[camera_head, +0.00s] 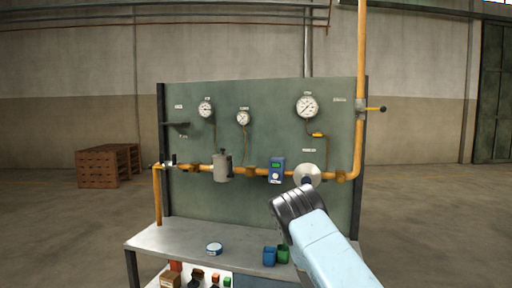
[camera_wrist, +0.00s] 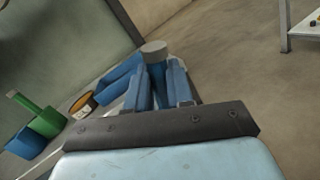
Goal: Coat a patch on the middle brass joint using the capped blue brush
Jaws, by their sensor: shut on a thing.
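The yellow pipe on the green panel has several brass joints. The middle brass joint (camera_head: 250,172) sits between a grey canister and a blue meter. My gripper (camera_wrist: 164,88) is shut on the capped blue brush (camera_wrist: 155,62), whose grey end (camera_wrist: 153,47) stands out between the blue fingers. In the head view my dark wrist is low and right of the middle joint, in front of the bench's right side; it hides the fingers and brush there. The middle joint cannot be made out in the wrist view.
The grey canister (camera_head: 222,167), blue meter (camera_head: 276,170) and white disc (camera_head: 307,174) project from the pipe.

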